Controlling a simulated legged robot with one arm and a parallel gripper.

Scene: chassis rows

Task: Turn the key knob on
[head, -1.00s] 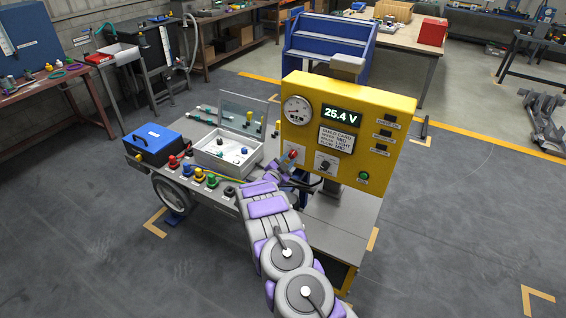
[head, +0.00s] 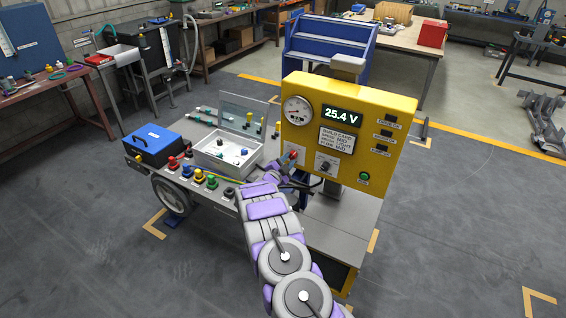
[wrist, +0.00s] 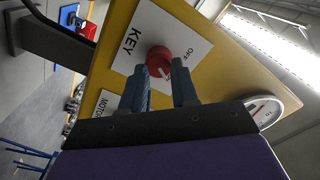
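The red key knob (wrist: 160,60) sits on a white plate (wrist: 138,30) marked KEY and OFF, in the wrist view. A small white mark shows on the knob's lower right part; any ON lettering is hidden. My gripper (wrist: 161,72) is open, its two blue fingers apart with their tips around the knob's near sides. I cannot tell whether they touch it. In the head view the knob (head: 293,155) is at the lower left of the yellow panel (head: 385,105), with my gripper (head: 281,174) just below and left of it.
The panel carries a gauge (head: 297,110), a 25.4 V display (head: 342,115), a second knob (head: 326,166) and a green button (head: 364,177). A light tray (head: 205,160) and a blue case (head: 152,144) stand left on the bench. Open floor lies to the right.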

